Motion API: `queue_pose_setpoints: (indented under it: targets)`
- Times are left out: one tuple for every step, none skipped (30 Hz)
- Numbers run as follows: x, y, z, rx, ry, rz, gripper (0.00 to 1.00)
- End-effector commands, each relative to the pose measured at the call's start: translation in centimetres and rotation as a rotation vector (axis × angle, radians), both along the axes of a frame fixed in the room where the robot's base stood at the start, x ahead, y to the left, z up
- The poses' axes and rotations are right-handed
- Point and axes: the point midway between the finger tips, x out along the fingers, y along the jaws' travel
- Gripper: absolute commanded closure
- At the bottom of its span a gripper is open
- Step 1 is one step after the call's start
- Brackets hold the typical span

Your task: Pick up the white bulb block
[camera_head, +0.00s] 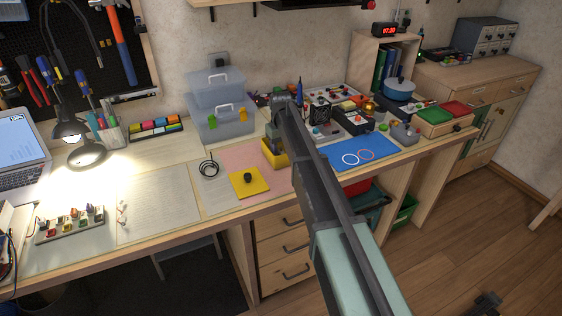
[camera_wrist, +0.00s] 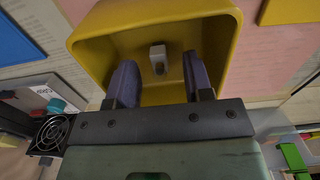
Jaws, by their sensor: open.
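A small white block (camera_wrist: 158,59) with a darker spot on its face sits inside a yellow open box (camera_wrist: 222,15) in the wrist view. My gripper (camera_wrist: 160,82) is open over the box, its two dark fingers apart on either side of the block's near side. The block lies a little beyond the fingertips, and nothing is between them. In the head view the yellow box (camera_head: 268,154) stands on the pink mat, partly hidden by my arm. My gripper's fingers and the white block are hidden there.
A yellow square lid (camera_head: 246,184) with a dark knob lies left of the box. A blue mat (camera_head: 365,150) with two rings lies to the right. Clear plastic bins (camera_head: 215,122) stand behind, and a fan-bearing device (camera_wrist: 50,133) shows in the wrist view.

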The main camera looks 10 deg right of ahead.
Motion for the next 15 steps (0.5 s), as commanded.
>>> queue_pose_setpoints:
  targets:
    - [0.0, 0.0, -2.04, 0.0, 0.0, 0.0, 0.53]
    - [0.0, 0.0, -2.34, 0.0, 0.0, 0.0, 0.53]
    - [0.0, 0.0, -2.49, 0.0, 0.0, 0.0, 0.53]
    - [0.0, 0.0, -2.45, 0.0, 0.0, 0.0, 0.53]
    - [-0.01, 0.0, -2.32, 0.0, 0.0, 0.0, 0.53]
    - [0.0, 0.0, -2.12, 0.0, 0.0, 0.0, 0.53]
    - [-0.01, 0.0, -2.03, 0.0, 0.0, 0.0, 0.53]
    - [-0.01, 0.0, -2.0, 0.0, 0.0, 0.0, 0.53]
    - [-0.01, 0.0, -1.99, 0.0, 0.0, 0.0, 0.53]
    - [-0.01, 0.0, -1.99, 0.0, 0.0, 0.0, 0.56]
    - [-0.01, 0.0, -1.98, 0.0, 0.0, 0.0, 0.61]
    - [-0.01, 0.0, -1.98, 0.0, 0.0, 0.0, 0.67]
    - [-0.01, 0.0, -1.98, 0.0, 0.0, 0.0, 0.72]
    - [-0.01, 0.0, -1.98, 0.0, 0.0, 0.0, 0.76]
    - [-0.01, 0.0, -1.98, 0.0, 0.0, 0.0, 0.82]
